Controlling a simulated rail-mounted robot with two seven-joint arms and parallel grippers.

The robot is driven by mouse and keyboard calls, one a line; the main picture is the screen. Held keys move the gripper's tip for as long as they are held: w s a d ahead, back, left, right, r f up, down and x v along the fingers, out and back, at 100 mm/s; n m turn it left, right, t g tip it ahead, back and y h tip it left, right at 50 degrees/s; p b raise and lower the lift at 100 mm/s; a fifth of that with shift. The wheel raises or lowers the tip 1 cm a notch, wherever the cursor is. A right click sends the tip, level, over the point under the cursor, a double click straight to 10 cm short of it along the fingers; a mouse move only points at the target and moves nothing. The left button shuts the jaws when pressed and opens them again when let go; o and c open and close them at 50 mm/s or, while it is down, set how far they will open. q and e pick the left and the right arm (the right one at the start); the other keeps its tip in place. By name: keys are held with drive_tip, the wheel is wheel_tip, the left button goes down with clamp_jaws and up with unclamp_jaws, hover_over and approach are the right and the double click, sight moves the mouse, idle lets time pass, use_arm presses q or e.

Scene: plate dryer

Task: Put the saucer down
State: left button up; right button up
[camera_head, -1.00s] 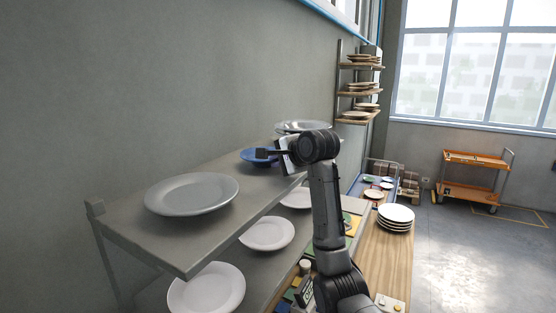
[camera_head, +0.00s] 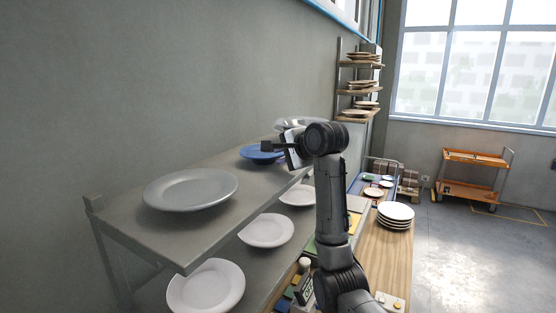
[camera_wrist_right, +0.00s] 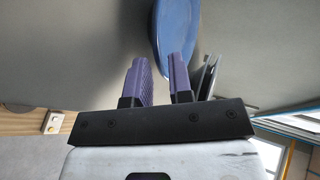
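The blue saucer (camera_head: 256,154) lies on the upper grey shelf (camera_head: 215,222), towards its far end. It also shows at the top of the right wrist view (camera_wrist_right: 178,28). My right gripper (camera_head: 268,146) is just above and beside the saucer in the head view, hiding part of it. In the right wrist view its two purple fingers (camera_wrist_right: 160,70) stand apart with nothing held between them, and the saucer is beyond the fingertips. My left gripper is in neither view.
A large grey plate (camera_head: 190,189) lies on the near part of the upper shelf. A glossy metallic dish (camera_head: 298,124) stands behind my right gripper. White plates (camera_head: 266,230) are on the lower shelf. A plate stack (camera_head: 395,213) stands on the wooden table (camera_head: 385,258) at right.

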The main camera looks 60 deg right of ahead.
drive_tip(key=v, duration=0.9)
drive_tip(key=shift+s+b, duration=0.2)
drive_tip(key=shift+b, duration=0.15)
drive_tip(key=shift+r, duration=0.1)
drive_tip(key=shift+a, duration=0.1)
